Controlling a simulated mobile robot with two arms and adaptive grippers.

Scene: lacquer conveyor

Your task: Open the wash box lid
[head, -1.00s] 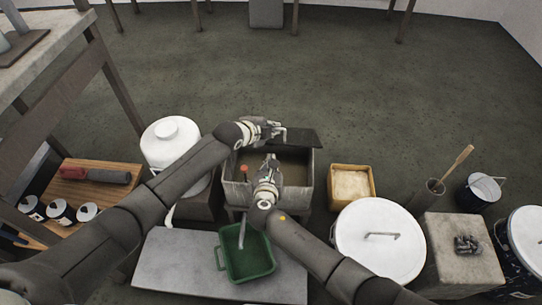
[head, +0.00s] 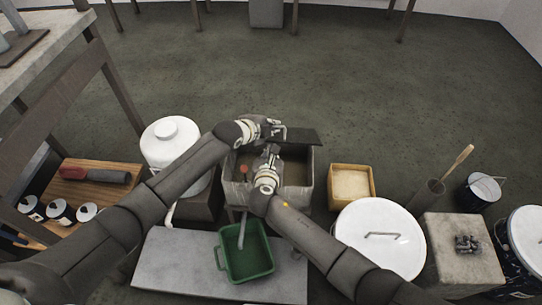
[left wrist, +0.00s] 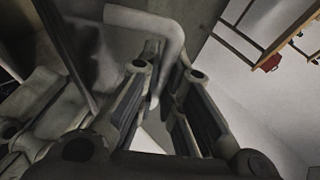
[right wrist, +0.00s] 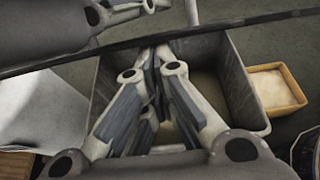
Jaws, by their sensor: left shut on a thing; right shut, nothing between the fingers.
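The wash box (head: 236,192) is a grey open-topped bin in the middle of the head view. Its dark flat lid (head: 303,136) is at the box's far side, off the near part of the opening. In the right wrist view the lid (right wrist: 225,26) shows as a thin dark edge across the top. My left gripper (head: 280,131) is shut on the lid's bent bar handle, which shows in the left wrist view (left wrist: 152,20). My right gripper (head: 273,152) is shut and empty over the box opening, below the lid edge in the right wrist view.
A green basin (head: 232,277) sits on a grey slab (head: 175,270) in front. A yellow tray (head: 352,182) and a white lidded drum (head: 355,250) stand right. A white lidded pot (head: 160,150) stands left. Floor behind the box is clear.

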